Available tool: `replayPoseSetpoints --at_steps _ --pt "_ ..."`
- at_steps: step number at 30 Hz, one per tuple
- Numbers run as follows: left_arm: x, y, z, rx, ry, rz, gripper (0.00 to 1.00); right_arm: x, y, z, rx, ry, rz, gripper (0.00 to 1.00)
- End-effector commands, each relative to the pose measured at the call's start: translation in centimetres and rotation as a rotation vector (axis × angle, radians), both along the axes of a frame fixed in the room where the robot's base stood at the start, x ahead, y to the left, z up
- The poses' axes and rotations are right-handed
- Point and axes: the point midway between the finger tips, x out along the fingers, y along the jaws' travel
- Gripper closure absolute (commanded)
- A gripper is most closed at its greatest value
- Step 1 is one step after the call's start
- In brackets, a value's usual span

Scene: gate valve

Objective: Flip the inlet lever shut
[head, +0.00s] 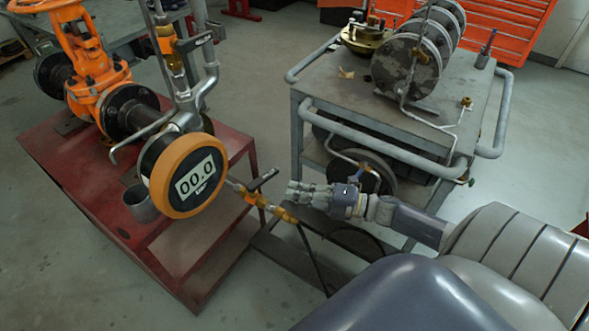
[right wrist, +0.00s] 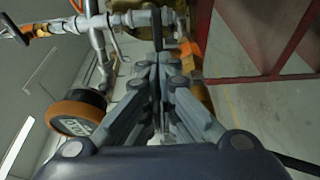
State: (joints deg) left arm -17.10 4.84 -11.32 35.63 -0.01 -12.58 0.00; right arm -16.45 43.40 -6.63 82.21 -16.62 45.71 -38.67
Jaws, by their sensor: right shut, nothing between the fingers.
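A black lever (head: 263,180) sits on a small brass valve (head: 268,207) in the line to the right of the round gauge; I take it as the inlet lever. My right gripper (head: 291,192) is shut and empty, its fingertips just right of this lever and pointing left toward it. In the right wrist view my closed fingers (right wrist: 158,66) point at the dark lever bar (right wrist: 157,32), and they partly hide the valve's orange body. I cannot tell whether they touch. Another black lever (head: 193,42) is on the upper brass valve. My left gripper is not in view.
An orange gate valve (head: 100,85) stands on the red stand (head: 60,190). A grey cart (head: 345,82) with metal discs stands behind my right arm.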

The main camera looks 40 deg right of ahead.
Motion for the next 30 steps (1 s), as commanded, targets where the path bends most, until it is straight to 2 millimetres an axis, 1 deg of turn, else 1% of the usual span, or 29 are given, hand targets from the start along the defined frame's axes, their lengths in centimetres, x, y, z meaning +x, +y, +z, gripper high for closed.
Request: replayPoseSetpoints --at_steps 1,3,5,7,8,13,16,21,30 --pt "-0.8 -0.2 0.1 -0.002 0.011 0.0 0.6 -0.5 -0.8 -0.1 -0.003 0.004 -0.003 1.0" --pt "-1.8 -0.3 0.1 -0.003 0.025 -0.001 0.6 -1.2 -1.5 -0.1 -0.003 0.004 -0.003 1.0" --pt "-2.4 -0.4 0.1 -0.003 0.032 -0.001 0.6 -1.7 -2.1 -0.1 -0.003 0.004 -0.003 1.0" --pt "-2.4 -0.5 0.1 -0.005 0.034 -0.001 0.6 -2.3 -3.0 -0.1 -0.002 0.005 -0.004 1.0" --pt "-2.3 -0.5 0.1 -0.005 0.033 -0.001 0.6 -2.7 -3.4 -0.1 -0.002 0.005 -0.003 1.0" --pt "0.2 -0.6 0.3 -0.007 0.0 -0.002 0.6 -4.5 -5.6 -0.1 -0.003 0.004 -0.003 1.0" --pt "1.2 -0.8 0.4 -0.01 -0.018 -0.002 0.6 -5.4 -6.7 -0.1 -0.002 0.003 -0.003 1.0" --pt "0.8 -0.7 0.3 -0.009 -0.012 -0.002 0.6 -6.2 -7.7 -0.1 -0.001 0.002 -0.002 1.0" --pt "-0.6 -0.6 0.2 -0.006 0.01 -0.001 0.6 -6.2 -7.8 0.0 -0.001 0.001 -0.002 1.0"
